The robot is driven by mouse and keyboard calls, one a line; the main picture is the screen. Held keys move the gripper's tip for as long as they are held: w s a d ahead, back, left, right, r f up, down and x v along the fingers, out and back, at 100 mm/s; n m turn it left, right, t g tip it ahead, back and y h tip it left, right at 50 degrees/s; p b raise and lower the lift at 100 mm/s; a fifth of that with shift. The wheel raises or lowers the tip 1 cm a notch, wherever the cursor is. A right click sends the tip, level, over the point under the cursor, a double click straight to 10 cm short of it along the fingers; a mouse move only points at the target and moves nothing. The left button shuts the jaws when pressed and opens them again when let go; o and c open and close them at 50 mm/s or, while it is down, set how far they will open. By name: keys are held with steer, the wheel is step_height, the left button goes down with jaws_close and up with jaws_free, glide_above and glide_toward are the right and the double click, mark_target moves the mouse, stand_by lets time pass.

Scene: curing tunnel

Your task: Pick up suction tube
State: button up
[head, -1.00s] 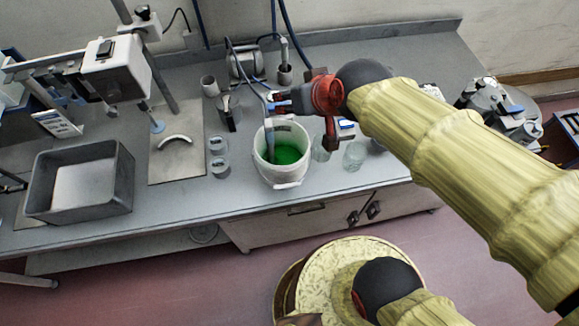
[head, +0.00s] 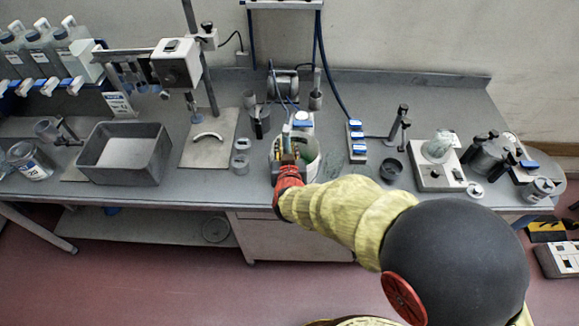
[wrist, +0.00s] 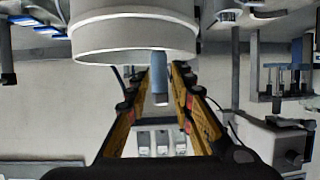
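The suction tube shows in the wrist view as a blue-grey tube end (wrist: 160,80) beside the rim of a white bucket (wrist: 130,35). My gripper (wrist: 166,72) has its two yellow fingers spread, with the tube between them and visible gaps on both sides. In the head view my gripper (head: 288,152) is at the near left side of the white bucket (head: 312,168). It hides much of the bucket and the tube there. Some green shows inside the bucket.
A grey metal tray (head: 123,155) and a flat plate (head: 208,150) lie left of the bucket. A small motor drum (head: 284,83) stands behind. A blue-topped power strip (head: 356,142), a black cup (head: 391,169) and a white stirrer unit (head: 437,178) stand to the right.

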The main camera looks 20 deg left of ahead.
mark_target(286, 142)
steer(key=b+x, duration=0.1)
steer(key=x, duration=0.4)
steer(key=shift+w, duration=0.15)
steer(key=c, duration=0.3)
jaws_close()
stand_by(0.3)
